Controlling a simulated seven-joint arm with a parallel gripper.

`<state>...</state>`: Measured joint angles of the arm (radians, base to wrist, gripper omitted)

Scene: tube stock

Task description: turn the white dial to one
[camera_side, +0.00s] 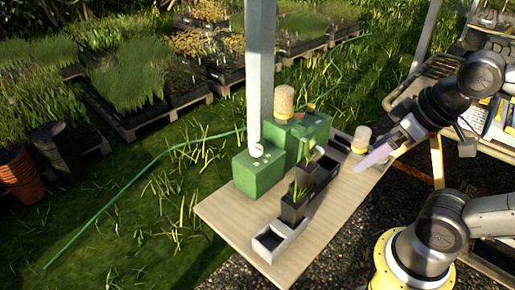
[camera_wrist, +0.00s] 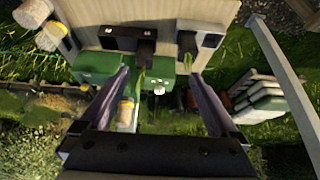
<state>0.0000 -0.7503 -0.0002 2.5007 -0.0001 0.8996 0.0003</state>
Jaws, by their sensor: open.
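The white dial (camera_wrist: 159,91) shows in the wrist view as a small pale knob on a green housing, between my fingers. In the side view the white dial (camera_side: 258,151) sits on top of the lower green block (camera_side: 255,175), close to the foot of a grey post; its marking is too small to read. My gripper (camera_side: 364,164) is open, with purple fingers, and hangs right of the green machine in the side view. In the wrist view my gripper (camera_wrist: 159,72) has its fingers wide apart with nothing held between them.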

